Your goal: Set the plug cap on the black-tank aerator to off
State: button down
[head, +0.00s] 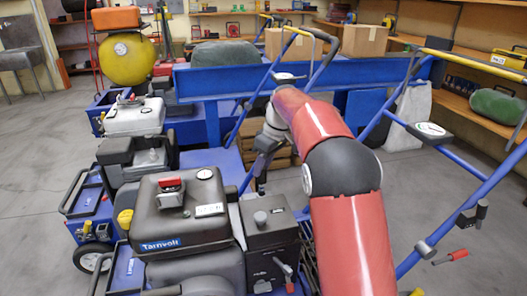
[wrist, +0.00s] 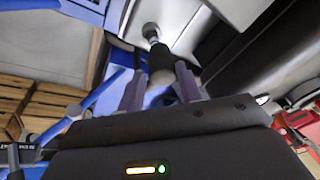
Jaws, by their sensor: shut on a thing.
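The black-tank aerator (head: 185,215) stands nearest in the head view, its dark tank labelled Tarnvolt, with a red switch piece on top. My gripper (head: 261,184) reaches down just beyond the tank's right side; its fingertips are hard to make out there. In the wrist view my gripper (wrist: 160,78) has its two purple fingers on either side of a dark cylindrical plug cap (wrist: 161,64) and is shut on it. I cannot tell whether the cap is seated on the stub.
A white-tank aerator (head: 135,117) and a yellow tank (head: 127,59) stand farther back in the row. Blue handle bars (head: 405,125) rise close to my arm on the right. A wooden crate (wrist: 45,100) shows at left in the wrist view. The floor at left is clear.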

jog(key=p, duration=0.1)
jog(key=r+g+p, duration=0.1)
jog(key=p, duration=0.1)
jog(key=shift+w+a+r+g, duration=0.15)
jog(key=shift+w+g, duration=0.15)
jog(key=shift+w, duration=0.05)
jog(key=shift+w+a+r+g+h+p, duration=0.15)
jog(key=shift+w+g+h+p, duration=0.2)
jog(key=shift+g+p, duration=0.4)
jog(key=shift+w+r+m+g, duration=0.1)
jog(key=shift+m+g, duration=0.15)
jog(key=shift+m, duration=0.05)
jog(key=c, duration=1)
grip_release()
jog(key=shift+o, duration=0.2)
